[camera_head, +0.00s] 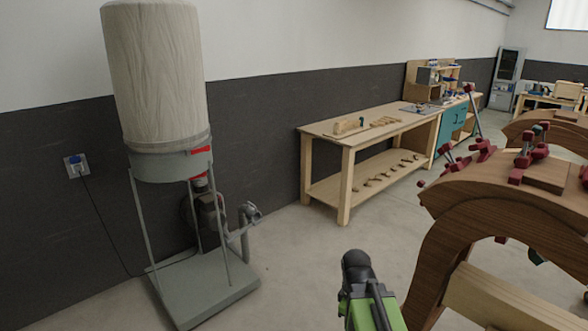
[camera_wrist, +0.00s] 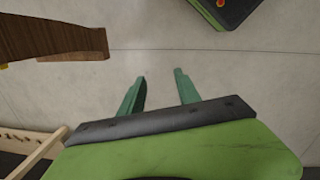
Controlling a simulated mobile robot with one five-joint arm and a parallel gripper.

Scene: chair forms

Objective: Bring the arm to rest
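My gripper (camera_wrist: 160,78) shows in the wrist view as two green fingers standing apart, with only bare grey floor between them. It is open and empty. Its black and green mount fills the lower part of that view. In the head view, a black and green part of my arm (camera_head: 366,290) rises at the bottom, a little right of the middle. The gripper's fingers cannot be made out there.
A curved wooden chair form (camera_head: 450,215) with red clamps stands close at the right. A dust collector (camera_head: 205,285) stands at the left. A wooden workbench (camera_head: 345,155) stands against the wall. Floor between is clear. The wrist view shows brown wood (camera_wrist: 60,42) at upper left.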

